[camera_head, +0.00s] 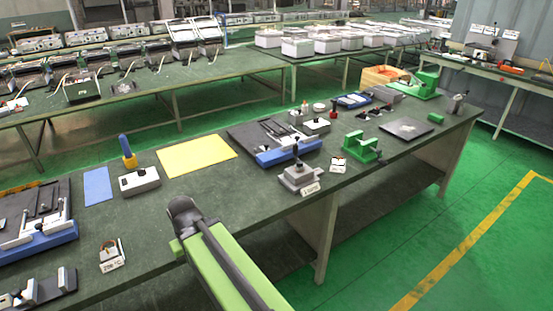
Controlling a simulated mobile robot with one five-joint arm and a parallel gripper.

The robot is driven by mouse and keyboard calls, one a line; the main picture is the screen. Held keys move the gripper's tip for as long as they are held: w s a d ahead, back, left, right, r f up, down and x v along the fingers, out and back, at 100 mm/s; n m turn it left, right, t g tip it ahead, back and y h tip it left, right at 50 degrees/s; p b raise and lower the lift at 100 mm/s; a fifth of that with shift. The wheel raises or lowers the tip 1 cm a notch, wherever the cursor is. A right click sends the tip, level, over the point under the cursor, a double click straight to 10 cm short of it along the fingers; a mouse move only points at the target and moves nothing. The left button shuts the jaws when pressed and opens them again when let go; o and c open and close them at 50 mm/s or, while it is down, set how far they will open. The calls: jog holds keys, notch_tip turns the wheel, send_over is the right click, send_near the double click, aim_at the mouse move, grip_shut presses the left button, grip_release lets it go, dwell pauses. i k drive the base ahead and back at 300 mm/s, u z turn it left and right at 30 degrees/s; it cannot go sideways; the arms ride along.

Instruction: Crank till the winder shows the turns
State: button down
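A small grey device (297,177) with an upright black-topped handle (296,150) stands near the front edge of the green workbench. It looks like the winder. A white tag (310,188) is at its front, with writing too small to read surely. My arm reaches up from the bottom of the picture, left of this device. Its dark end (184,209) is over the bench's front edge, well apart from the device. The fingers cannot be made out, so whether my gripper is open or shut is unclear. Nothing is seen held.
A green clamp-like device (362,147) and a small tagged item (338,163) are to the right. A blue-edged tray (289,152) lies behind. A yellow mat (197,156), a blue-and-yellow-handled tool (127,151) and a tagged holder (111,256) are left. The bench beside my arm's end is clear.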

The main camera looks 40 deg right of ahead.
aim_at(295, 150)
jog(key=u, duration=1.75)
jog(key=k, duration=1.05)
jog(key=z, duration=0.9)
jog(key=i, duration=1)
jog(key=u, duration=0.1)
